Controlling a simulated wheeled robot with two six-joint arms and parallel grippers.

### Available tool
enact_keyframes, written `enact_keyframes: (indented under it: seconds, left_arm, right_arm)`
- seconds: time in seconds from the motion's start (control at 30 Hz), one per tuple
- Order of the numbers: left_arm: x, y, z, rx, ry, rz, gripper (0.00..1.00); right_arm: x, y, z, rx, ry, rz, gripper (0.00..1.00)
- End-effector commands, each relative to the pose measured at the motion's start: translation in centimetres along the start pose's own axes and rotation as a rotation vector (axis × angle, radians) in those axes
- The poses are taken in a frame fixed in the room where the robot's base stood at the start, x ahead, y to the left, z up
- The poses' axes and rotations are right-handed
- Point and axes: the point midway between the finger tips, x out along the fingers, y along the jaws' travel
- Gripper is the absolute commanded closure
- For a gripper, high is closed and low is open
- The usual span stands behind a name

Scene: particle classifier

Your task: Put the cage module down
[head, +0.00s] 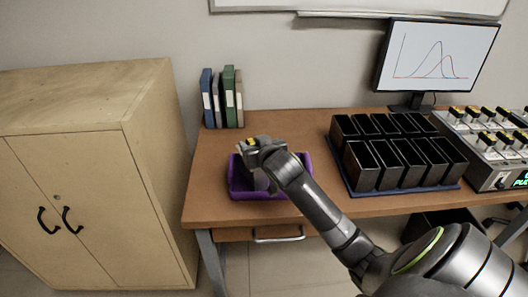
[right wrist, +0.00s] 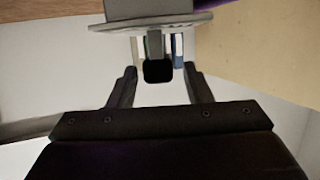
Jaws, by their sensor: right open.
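A grey module with a wide flange (right wrist: 150,24) and a black end block (right wrist: 158,71) shows in the right wrist view; I take it to be the cage module. Its black end lies between the fingers of my right gripper (right wrist: 159,88), with a gap on both sides. In the head view my right gripper (head: 258,150) is open above the purple bin (head: 275,193) at the table's left. A pale grey part (head: 261,181) shows inside the bin below the gripper. The gripper and arm hide much of the bin's inside. My left gripper is not in view.
Several black bins (head: 362,166) stand on a blue tray right of the purple bin. A panel with several yellow-topped modules (head: 480,135) is at the far right. Binders (head: 222,98) and a monitor (head: 437,57) stand behind. A wooden cabinet (head: 90,180) flanks the table.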

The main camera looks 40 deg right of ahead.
Motion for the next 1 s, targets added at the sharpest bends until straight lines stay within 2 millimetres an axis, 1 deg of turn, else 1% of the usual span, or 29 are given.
enact_keyframes:
  seconds: [0.03,0.3,0.5,0.7,1.0]
  left_arm:
    - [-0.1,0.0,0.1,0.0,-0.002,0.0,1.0]
    - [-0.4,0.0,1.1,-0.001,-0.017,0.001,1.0]
    - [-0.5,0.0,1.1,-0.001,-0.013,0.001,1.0]
    - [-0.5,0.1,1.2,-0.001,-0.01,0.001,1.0]
    - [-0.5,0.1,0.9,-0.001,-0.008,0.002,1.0]
  right_arm:
    - [-1.0,0.0,0.0,-0.001,0.0,0.0,0.55]
    - [-5.8,0.0,-0.1,-0.002,0.001,0.0,0.55]
    - [-8.2,0.0,0.0,-0.002,0.0,0.001,0.55]
    - [-9.0,0.0,0.0,-0.002,0.0,0.001,0.55]
    - [-9.0,0.0,0.0,-0.001,0.0,0.001,0.55]
